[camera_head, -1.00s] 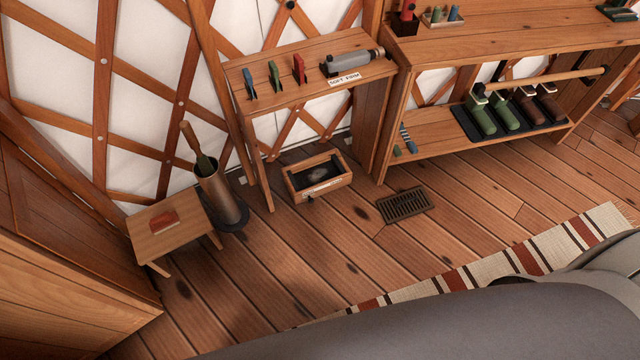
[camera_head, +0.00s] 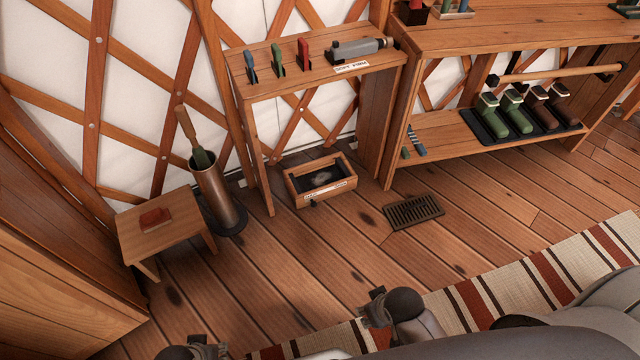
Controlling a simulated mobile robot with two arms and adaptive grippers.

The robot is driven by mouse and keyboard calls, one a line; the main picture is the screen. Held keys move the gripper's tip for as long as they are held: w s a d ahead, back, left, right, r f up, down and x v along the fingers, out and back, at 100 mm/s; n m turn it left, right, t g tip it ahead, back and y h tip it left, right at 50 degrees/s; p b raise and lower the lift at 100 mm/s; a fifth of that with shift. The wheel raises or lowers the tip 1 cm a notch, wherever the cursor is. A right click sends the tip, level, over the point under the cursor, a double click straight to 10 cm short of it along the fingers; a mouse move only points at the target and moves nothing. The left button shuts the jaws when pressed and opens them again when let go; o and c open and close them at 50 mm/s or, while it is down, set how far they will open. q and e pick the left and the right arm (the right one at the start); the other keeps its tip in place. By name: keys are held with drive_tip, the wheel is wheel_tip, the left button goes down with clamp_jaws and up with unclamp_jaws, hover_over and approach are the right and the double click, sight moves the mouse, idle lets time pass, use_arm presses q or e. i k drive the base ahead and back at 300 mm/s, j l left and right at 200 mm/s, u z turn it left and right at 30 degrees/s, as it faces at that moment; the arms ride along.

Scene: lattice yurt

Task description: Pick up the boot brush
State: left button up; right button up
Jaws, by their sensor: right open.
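A long-handled tool with a wooden grip and a green lower part (camera_head: 190,133) stands tilted in a metal cylinder (camera_head: 216,192) at the left; it looks like the boot brush, its lower end hidden inside. A small red-brown block (camera_head: 155,218) lies on a low wooden stool (camera_head: 165,240) beside the cylinder; I cannot tell exactly what it is. My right gripper (camera_head: 376,308) is open and empty over the floor at the bottom, well apart from both. My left gripper (camera_head: 192,350) is cut off by the bottom edge, so its jaws cannot be judged.
A narrow shelf (camera_head: 300,72) holds coloured clips and a grey bottle. A wooden box (camera_head: 320,183) sits below it, near a floor grate (camera_head: 413,211). A bench (camera_head: 440,130) with boots on a dark tray stands right. A striped rug (camera_head: 480,300) lies in front; open floor lies between.

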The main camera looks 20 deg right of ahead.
sight(155, 219)
drive_tip(key=i+j+z, duration=0.1)
drive_tip(key=i+j, duration=0.25)
drive_tip(key=i+j+z, duration=0.15)
drive_tip(key=i+j, duration=0.2)
drive_tip(key=j, duration=0.2)
drive_tip(key=i+j+z, duration=0.1)
drive_tip(key=i+j, duration=0.25)
drive_tip(key=j, duration=0.1)
